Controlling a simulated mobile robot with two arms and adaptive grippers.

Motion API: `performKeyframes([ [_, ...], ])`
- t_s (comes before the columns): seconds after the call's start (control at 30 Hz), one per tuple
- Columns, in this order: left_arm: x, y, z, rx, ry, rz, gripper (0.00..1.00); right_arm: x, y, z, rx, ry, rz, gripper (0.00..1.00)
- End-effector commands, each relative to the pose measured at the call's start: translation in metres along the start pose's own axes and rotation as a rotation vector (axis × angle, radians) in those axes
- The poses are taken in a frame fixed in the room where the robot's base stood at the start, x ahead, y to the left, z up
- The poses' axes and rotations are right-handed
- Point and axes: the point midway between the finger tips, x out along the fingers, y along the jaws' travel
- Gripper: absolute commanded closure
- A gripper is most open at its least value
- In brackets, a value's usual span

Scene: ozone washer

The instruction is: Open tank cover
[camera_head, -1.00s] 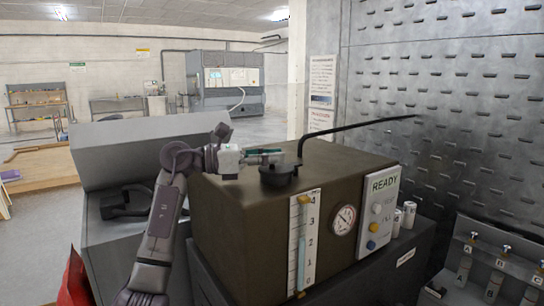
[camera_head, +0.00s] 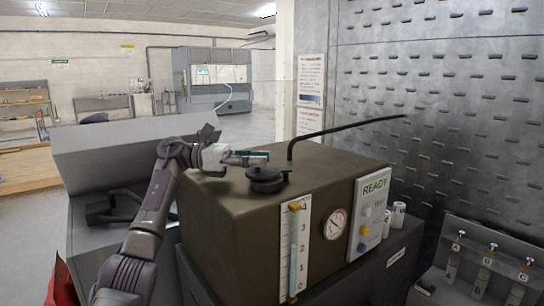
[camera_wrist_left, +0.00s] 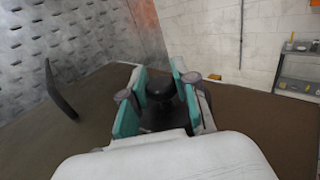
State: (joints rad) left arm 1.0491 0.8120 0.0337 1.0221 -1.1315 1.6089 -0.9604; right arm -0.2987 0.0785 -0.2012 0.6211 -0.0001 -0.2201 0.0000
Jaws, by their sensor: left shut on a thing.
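The tank cover (camera_head: 266,182) is a round black lid with a raised knob on top of the brown tank (camera_head: 235,205). My left gripper (camera_head: 262,158) reaches in from the left above the cover. In the left wrist view, its teal-padded fingers (camera_wrist_left: 158,100) stand on either side of the black knob (camera_wrist_left: 160,86) and are shut on it. The fingers partly hide the cover there. I cannot tell whether the cover is raised off the tank top. My right gripper is not in view.
A thin black bent pipe (camera_head: 345,130) rises from the tank top behind the cover. The tank front carries a level scale (camera_head: 295,250), a gauge (camera_head: 335,224) and a READY panel (camera_head: 371,215). A grey box with a raised lid (camera_head: 125,150) stands at the left. Bottles (camera_head: 485,275) stand lower right.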

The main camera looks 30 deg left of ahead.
Motion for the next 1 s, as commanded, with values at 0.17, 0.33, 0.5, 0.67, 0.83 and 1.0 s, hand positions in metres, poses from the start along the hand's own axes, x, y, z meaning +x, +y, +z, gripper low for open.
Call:
performKeyframes([
  [0.17, -0.01, -0.001, 0.0, 0.003, -0.004, -0.009, 1.0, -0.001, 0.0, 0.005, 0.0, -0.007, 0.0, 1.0],
  [0.33, -0.009, -0.001, 0.0, 0.003, -0.005, -0.009, 1.0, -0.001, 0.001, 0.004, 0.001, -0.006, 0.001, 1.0],
  [0.5, -0.009, -0.001, 0.0, 0.003, -0.004, -0.009, 0.51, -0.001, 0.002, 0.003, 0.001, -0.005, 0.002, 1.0],
  [0.67, -0.009, -0.001, 0.0, 0.002, -0.004, -0.01, 0.47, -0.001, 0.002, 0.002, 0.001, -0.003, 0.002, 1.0],
  [0.83, -0.01, -0.001, 0.0, 0.002, -0.003, -0.01, 0.47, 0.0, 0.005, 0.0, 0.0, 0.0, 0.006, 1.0],
  [1.0, -0.027, 0.0, 0.001, 0.001, -0.002, -0.006, 0.47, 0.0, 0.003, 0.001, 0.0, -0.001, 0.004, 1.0],
])
